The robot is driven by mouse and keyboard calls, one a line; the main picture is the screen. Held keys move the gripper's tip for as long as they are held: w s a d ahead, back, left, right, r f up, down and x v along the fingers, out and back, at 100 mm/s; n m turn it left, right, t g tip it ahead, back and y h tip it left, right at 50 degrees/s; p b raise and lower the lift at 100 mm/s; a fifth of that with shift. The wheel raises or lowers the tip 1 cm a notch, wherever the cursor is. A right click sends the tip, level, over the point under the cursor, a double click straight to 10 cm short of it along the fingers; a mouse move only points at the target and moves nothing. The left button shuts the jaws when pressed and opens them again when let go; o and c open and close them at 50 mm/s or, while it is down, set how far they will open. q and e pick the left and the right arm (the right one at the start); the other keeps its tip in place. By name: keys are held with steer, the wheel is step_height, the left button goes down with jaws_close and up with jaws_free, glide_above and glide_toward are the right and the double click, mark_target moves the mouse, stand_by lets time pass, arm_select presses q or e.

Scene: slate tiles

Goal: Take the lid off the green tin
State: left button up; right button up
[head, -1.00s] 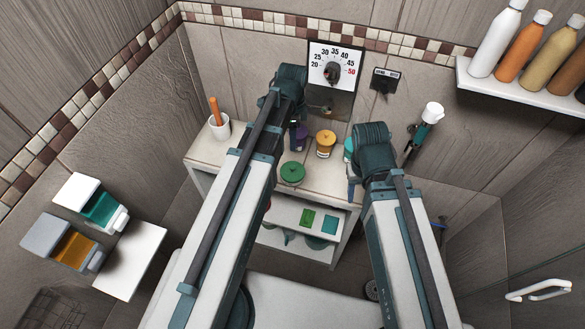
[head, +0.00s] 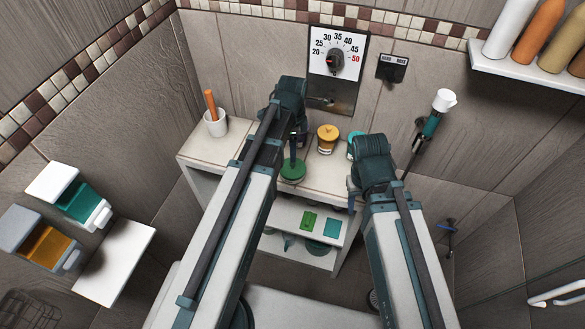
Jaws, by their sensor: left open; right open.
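The green tin (head: 292,170) stands on the top of the white shelf unit, near its front edge, and its round green lid with a knob is on it. My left gripper (head: 293,153) points down over the green lid from behind, its dark finger at or just above the knob. I cannot tell whether it touches. It is open. My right gripper (head: 353,192) hangs at the right of the shelf unit, away from the tin, mostly hidden by its own arm. It is open.
A yellow-lidded tin (head: 327,138) and a teal tin (head: 352,146), partly hidden by my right arm, stand behind on the shelf unit (head: 330,178). A white cup (head: 215,124) with an orange handle stands at the left. The lower shelf holds green and teal items.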

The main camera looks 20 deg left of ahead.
mark_target(293, 166)
arm_select(q)
step_height(293, 166, down, 5)
steer(key=b, duration=0.5)
steer(key=shift+s+f, duration=0.1)
steer(key=shift+s, duration=0.05)
jaws_close()
